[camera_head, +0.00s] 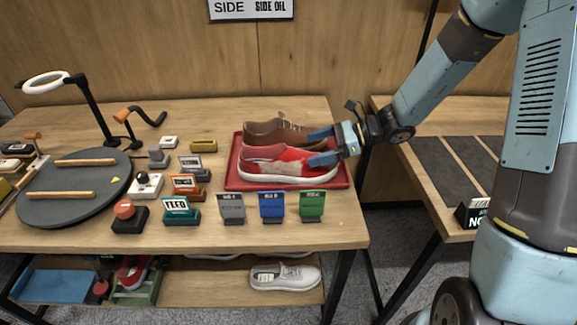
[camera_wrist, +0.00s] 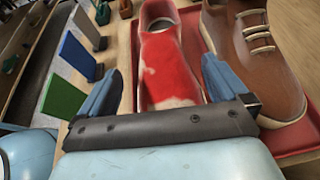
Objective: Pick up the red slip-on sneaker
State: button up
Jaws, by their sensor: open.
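The red slip-on sneaker (camera_head: 275,165) has a white sole and pale dusty patches. It lies on a red tray (camera_head: 235,184) on the table, in front of a brown lace-up shoe (camera_head: 275,131). In the wrist view the red sneaker (camera_wrist: 170,62) lies between my fingers, and the brown shoe (camera_wrist: 262,60) is to its right. My gripper (camera_head: 322,146) is open at the right end of the red sneaker, one blue finger on each side of it. In the wrist view my gripper (camera_wrist: 160,85) shows a gap around the sneaker; contact cannot be told.
Grey (camera_head: 231,208), blue (camera_head: 272,206) and green (camera_head: 312,205) stands line the table's front edge, close to the tray. A dark round turntable (camera_head: 75,190) and a ring lamp (camera_head: 47,81) are at the left. Pale shoes (camera_head: 284,277) lie on the lower shelf.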

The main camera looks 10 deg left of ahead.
aim_at(299, 152)
jog(key=shift+x, duration=2.9)
jog(key=shift+w, duration=0.2)
jog(key=shift+r, duration=0.1)
jog(key=c, duration=1.6)
